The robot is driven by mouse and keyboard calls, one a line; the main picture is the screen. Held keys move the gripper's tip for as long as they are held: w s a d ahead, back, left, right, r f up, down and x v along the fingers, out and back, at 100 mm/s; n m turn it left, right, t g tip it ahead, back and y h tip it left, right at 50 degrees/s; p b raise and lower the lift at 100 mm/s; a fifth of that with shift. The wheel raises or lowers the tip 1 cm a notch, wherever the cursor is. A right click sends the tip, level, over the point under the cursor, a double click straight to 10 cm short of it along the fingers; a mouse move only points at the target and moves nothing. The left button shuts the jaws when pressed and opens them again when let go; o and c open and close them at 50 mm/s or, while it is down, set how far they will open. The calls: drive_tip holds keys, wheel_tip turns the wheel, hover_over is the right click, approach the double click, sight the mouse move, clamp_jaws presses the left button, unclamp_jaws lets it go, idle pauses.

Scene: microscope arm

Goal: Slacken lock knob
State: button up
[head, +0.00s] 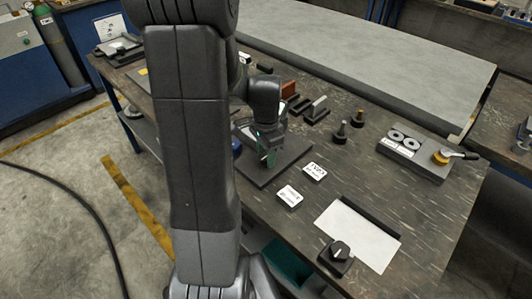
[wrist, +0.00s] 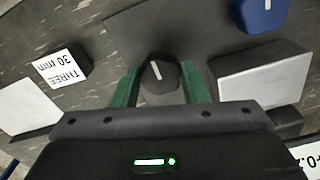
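In the wrist view a black knob (wrist: 160,76) with a white pointer line sits between the two green fingers of my gripper (wrist: 161,84). The fingers stand apart, one on each side of it; whether they touch it is hard to tell. In the head view my gripper (head: 266,158) is low over a dark plate (head: 285,166), and the black knob there is hidden. A blue knob (wrist: 262,14) shows at the upper right of the wrist view, and partly beside my arm in the head view (head: 237,147).
Two white label blocks (head: 290,196) (head: 314,171) lie right of the plate. Another black knob (head: 339,251) stands by a white panel (head: 358,235) near the front edge. A block with two discs (head: 408,150) and a yellow-based lever (head: 444,156) are at the right.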

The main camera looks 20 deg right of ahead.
drive_tip(key=shift+c, duration=0.6)
drive_tip(key=shift+n, duration=0.3)
drive_tip(key=n, duration=0.2)
drive_tip(key=shift+n, duration=0.4)
drive_tip(key=n, duration=0.8)
drive_tip(key=shift+s, duration=0.1)
drive_tip(key=shift+d+n, duration=0.1)
drive_tip(key=shift+n, duration=2)
